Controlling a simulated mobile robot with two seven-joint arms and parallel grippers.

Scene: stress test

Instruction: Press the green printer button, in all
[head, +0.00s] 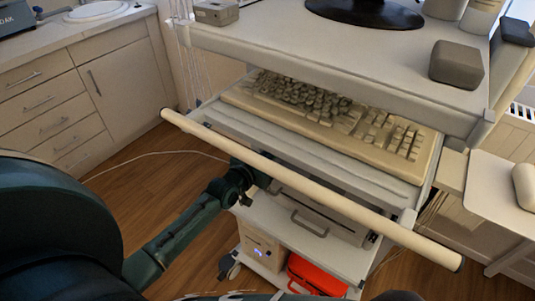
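A pale grey device with a handle (309,224), possibly the printer, sits on the cart's middle shelf below the keyboard tray. I see no green button; the device's upper part is hidden by the tray and the bar. My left arm comes in from the left and reaches low to the cart. Its dark end (250,174) is beside the device's left side, partly behind the bar. My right gripper is not in view.
A long cream bar (300,184) crosses in front of the keyboard (335,122) and its tray. A beige box with a small blue light (262,251) and a red case (316,275) are at the cart's bottom. A thin cable (150,154) lies on the open wooden floor at left.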

